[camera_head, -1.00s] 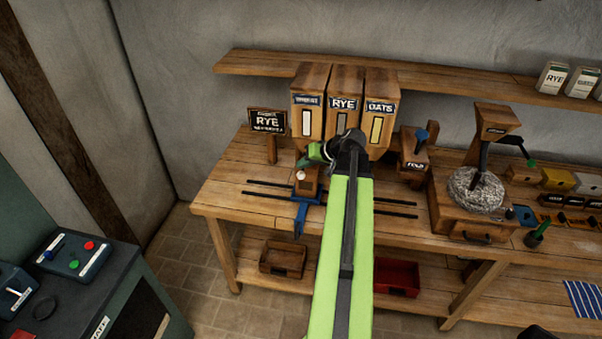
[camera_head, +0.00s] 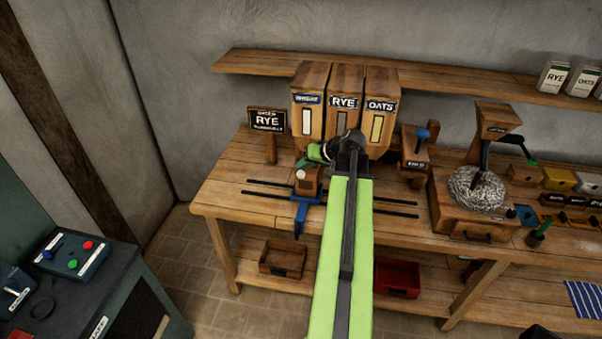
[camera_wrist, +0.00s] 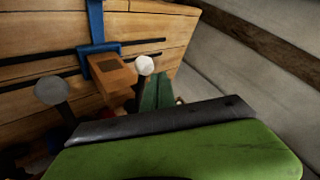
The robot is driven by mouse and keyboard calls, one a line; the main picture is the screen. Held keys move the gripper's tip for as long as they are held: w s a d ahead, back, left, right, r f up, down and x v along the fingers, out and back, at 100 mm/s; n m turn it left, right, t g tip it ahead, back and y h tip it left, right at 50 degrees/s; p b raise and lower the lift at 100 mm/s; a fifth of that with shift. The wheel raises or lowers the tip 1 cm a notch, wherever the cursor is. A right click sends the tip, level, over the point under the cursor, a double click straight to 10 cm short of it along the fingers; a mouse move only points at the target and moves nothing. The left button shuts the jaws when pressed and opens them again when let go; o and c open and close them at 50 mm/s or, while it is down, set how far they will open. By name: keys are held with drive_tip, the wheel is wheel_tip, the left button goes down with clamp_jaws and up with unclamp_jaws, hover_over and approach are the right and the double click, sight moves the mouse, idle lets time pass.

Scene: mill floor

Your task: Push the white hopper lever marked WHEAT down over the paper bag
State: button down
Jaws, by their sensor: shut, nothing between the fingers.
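The WHEAT hopper (camera_head: 307,118) is the leftmost of three wooden hoppers; its label is blurred. A white round knob (camera_head: 300,175), apparently its lever, shows low in front of it and in the wrist view (camera_wrist: 145,65) on a dark stem. The brown paper bag (camera_head: 308,188) sits on a blue carriage (camera_head: 301,213) right by the knob; it also shows in the wrist view (camera_wrist: 112,77). My gripper (camera_head: 304,160) is shut and empty, just above and behind the knob in the head view. I cannot tell whether it touches the lever.
The RYE hopper (camera_head: 345,120) and OATS hopper (camera_head: 380,120) stand close on the right. A grey knob (camera_wrist: 66,90) is left of the bag in the wrist view. Dark rails (camera_head: 385,203) run along the bench. A RYE sign (camera_head: 268,120) stands left of the hoppers.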

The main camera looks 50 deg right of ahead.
sight(304, 175)
drive_tip(key=shift+f+b, duration=2.55)
drive_tip(key=shift+b, duration=0.05)
idle(1.8)
drive_tip(key=shift+r, duration=0.1)
idle(0.5)
drive_tip(key=shift+r+p, duration=2.85)
drive_tip(key=shift+p, duration=0.15)
wheel_tip(304, 175, up, 5)
drive_tip(key=p, duration=0.5)
